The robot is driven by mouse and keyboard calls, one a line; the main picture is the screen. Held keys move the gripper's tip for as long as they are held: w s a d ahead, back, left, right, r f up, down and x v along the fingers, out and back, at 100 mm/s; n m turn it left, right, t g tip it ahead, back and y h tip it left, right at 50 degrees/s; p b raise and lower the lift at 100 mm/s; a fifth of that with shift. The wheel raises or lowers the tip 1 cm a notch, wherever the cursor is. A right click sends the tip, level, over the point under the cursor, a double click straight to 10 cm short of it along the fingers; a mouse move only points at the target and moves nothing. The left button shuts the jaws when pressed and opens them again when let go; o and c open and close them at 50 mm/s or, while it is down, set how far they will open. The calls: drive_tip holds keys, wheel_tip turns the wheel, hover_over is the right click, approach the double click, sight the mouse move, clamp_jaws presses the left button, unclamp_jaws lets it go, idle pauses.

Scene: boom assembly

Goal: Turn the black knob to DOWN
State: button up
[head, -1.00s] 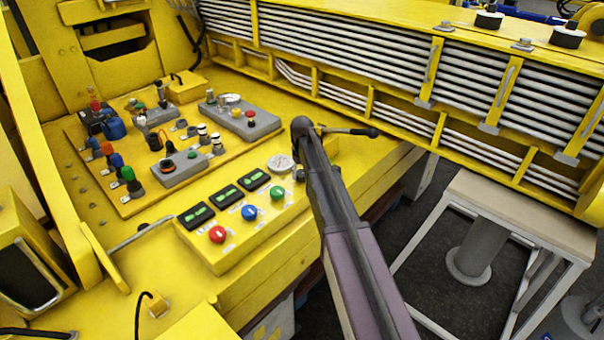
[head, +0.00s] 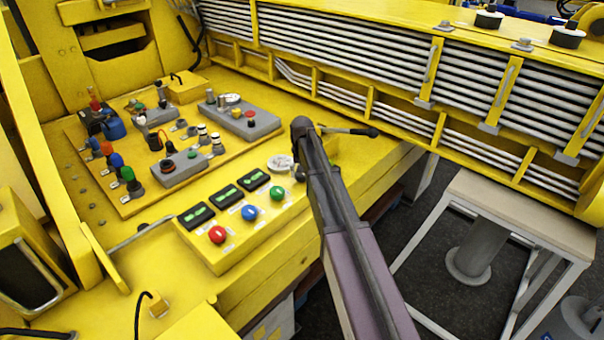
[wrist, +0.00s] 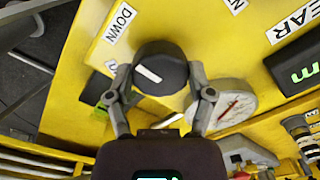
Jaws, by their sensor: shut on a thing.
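The black knob (wrist: 160,70) shows in the wrist view as a round cap with a white pointer mark. My gripper (wrist: 160,92) has a finger on each side of it and is shut on it. The white DOWN label (wrist: 118,23) lies on the yellow panel up and left of the knob. The pointer mark slants from upper left to lower right, with one end towards the label side. In the head view my arm hides the knob and most of the gripper.
A round gauge (wrist: 228,104) sits close beside the right finger. Red (head: 217,234), blue (head: 249,212) and green (head: 277,193) buttons stand on the yellow panel (head: 226,258). A black-ended lever (head: 350,131) lies just beyond my arm.

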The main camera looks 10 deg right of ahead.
drive_tip(key=o, duration=1.1)
drive_tip(key=shift+n, duration=0.5)
drive_tip(key=n, duration=0.4)
drive_tip(key=shift+n, duration=0.4)
drive_tip(key=n, duration=0.6)
wheel_tip(320, 180, up, 14)
drive_tip(key=p, duration=1.4)
drive_tip(key=s+f+m+b, duration=0.5)
drive_tip(key=s+f+b, duration=0.6)
drive_tip(key=s, duration=0.3)
drive_tip(key=s+f+m+b, duration=0.4)
drive_tip(key=s+f+b, duration=0.6)
drive_tip(key=s, duration=0.5)
drive_tip(key=shift+f+m+b, duration=0.4)
